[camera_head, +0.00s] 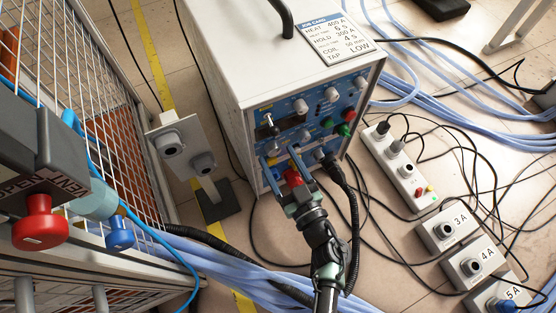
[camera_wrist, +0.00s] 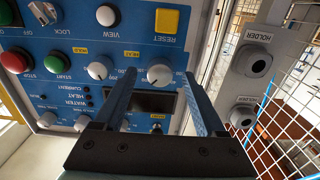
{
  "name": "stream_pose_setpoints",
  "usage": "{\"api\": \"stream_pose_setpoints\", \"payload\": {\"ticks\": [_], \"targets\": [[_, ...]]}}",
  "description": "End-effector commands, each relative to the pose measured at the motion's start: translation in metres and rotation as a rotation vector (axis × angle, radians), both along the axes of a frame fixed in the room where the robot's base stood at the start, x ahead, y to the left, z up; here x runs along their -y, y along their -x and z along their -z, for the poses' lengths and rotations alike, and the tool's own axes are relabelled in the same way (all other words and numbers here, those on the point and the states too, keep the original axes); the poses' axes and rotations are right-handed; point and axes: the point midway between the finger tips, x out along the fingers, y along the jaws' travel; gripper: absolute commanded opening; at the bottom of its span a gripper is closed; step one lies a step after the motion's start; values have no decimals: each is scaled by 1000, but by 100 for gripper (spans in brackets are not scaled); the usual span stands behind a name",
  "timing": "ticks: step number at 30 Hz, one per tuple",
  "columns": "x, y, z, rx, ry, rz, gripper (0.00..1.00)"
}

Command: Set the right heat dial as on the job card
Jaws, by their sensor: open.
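The blue control panel (camera_wrist: 75,90) shows upside down in the wrist view. A silver dial with a light pointer line (camera_wrist: 160,74) lies between my fingertips, near a yellow HEAT label (camera_wrist: 130,55). A second silver dial (camera_wrist: 98,68) is beside it, near a HOLD label. I cannot read their exact settings. My gripper (camera_wrist: 159,78) is open, one finger each side of the HEAT dial; I cannot tell whether either touches it. In the head view my gripper (camera_head: 280,157) is at the panel's lower left. The job card (camera_head: 335,38) on the cabinet top reads HEAT 400 A, HOLD 300 A, TAP LOW.
A yellow RESET button (camera_wrist: 167,21) and a VIEW knob (camera_wrist: 107,15) are close to the dials. Red (camera_wrist: 52,57) and green (camera_wrist: 15,62) buttons sit to the left. A holder stand (camera_head: 183,145), wire fencing (camera_head: 105,120) and loose cables (camera_head: 240,275) surround the cabinet (camera_head: 225,75).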

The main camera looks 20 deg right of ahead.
Motion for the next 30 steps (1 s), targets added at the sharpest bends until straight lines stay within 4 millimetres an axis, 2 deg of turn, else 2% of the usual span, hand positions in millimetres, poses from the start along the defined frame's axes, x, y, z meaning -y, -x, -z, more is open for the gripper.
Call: {"api": "stream_pose_setpoints", "payload": {"ticks": [4, 12, 14, 24, 25, 30], "targets": [[0, -9, 0, 1, 2, 1, 73], [0, -10, -1, 0, 1, 1, 73], [0, -10, -1, 0, 1, 1, 64], [0, -10, 0, 0, 1, 1, 3], [0, -10, 0, 0, 1, 1, 0], [0, -10, 0, 0, 3, 0, 0]]}}
